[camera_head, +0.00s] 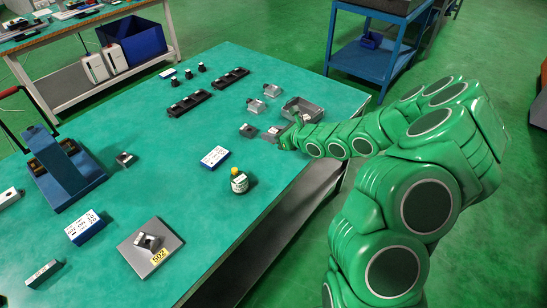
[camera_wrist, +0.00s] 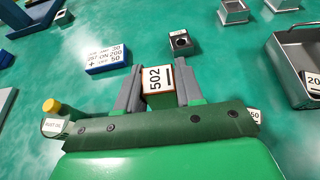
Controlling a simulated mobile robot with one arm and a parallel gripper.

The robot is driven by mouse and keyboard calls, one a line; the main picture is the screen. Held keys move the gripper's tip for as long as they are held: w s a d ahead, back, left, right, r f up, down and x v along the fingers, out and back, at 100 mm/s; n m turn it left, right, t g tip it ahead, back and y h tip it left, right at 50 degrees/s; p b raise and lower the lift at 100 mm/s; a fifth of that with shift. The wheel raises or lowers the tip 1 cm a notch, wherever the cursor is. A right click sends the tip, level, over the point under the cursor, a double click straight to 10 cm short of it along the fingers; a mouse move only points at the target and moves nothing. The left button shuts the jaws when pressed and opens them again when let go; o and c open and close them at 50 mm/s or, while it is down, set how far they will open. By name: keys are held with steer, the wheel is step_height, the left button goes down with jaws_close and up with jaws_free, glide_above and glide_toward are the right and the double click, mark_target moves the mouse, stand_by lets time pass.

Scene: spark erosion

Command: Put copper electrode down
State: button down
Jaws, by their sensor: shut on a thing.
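My gripper (camera_wrist: 160,85) is shut on the copper electrode (camera_wrist: 158,78), a small block with a white "502" label and coppery edges, held between the two grey fingers. In the head view my gripper (camera_head: 279,138) is over the far right part of the green table (camera_head: 190,130); the electrode is mostly hidden there. I cannot tell whether it touches the table. A grey plate (camera_head: 135,262) with a small metal holder and a yellow "502" tag lies at the near edge of the table, far from my gripper.
Beside my gripper are a small holed block (camera_wrist: 182,42), an open metal box (camera_wrist: 292,72) and two small trays (camera_head: 255,105) (camera_head: 271,90). A blue-white box (camera_head: 214,157) and a yellow-capped bottle (camera_head: 239,182) stand nearer. Black racks (camera_head: 190,103) lie behind.

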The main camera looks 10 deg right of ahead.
mark_target(273, 157)
steer(key=shift+f, duration=4.1)
steer(key=shift+f, duration=0.1)
steer(key=c, duration=0.7)
jaws_free()
